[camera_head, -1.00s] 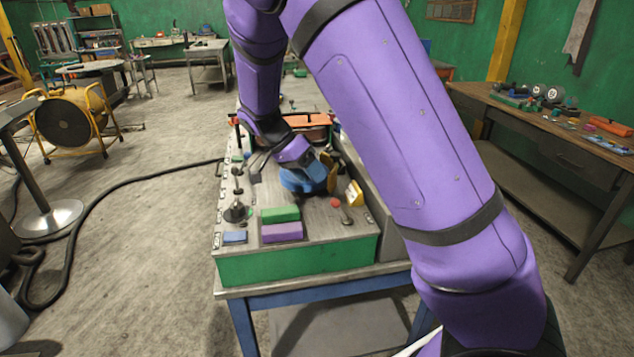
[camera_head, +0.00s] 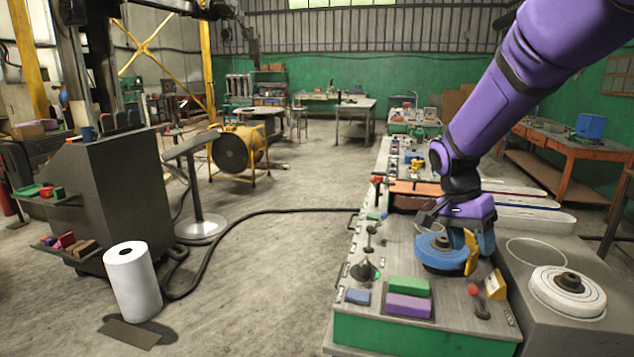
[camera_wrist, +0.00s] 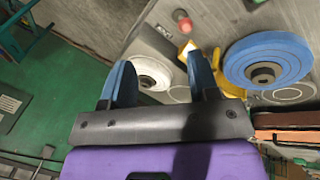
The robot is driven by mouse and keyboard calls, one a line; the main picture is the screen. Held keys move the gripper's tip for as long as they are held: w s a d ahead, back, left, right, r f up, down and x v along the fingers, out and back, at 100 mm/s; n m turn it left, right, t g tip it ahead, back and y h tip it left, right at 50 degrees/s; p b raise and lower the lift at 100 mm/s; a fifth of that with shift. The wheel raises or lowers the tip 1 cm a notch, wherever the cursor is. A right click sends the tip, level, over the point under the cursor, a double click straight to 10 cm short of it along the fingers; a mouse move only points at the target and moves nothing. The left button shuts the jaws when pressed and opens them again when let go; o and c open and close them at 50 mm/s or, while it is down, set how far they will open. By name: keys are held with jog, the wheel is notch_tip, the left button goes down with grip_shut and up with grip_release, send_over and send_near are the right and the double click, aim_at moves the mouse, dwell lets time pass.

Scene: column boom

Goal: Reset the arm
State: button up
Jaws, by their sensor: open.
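My gripper (camera_head: 487,240) hangs low over the grey bench panel (camera_head: 400,265) in the head view, just right of a thick blue disc (camera_head: 432,252) and a yellow bracket (camera_head: 471,252). Its two blue fingers stand apart in the wrist view (camera_wrist: 160,68), with nothing held between them. The blue disc (camera_wrist: 267,58) and yellow bracket (camera_wrist: 229,84) lie to the right of the fingers there. A white disc (camera_wrist: 150,72) lies beyond the gap between the fingers. My purple arm comes down from the upper right in the head view.
The white disc (camera_head: 565,295) sits on a grey stand right of the panel. Green (camera_head: 409,286) and purple (camera_head: 409,305) blocks, small levers and a red knob (camera_head: 473,290) stand near the gripper. A paper roll (camera_head: 132,282) and yellow fan (camera_head: 240,150) stand left. A cable crosses open floor.

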jog(key=s+r+n+t+y, duration=0.1)
jog(key=s+r+n+t, duration=0.3)
jog(key=s, duration=0.7)
jog(key=s+r+n+t+y, duration=0.2)
jog(key=s+r+n+t, duration=0.2)
jog(key=s+r+n, duration=0.3)
jog(key=s+r, duration=0.2)
jog(key=s, duration=0.3)
jog(key=shift+s+a+n, duration=0.3)
jog(key=shift+a+n, duration=0.05)
jog(key=shift+n, duration=0.05)
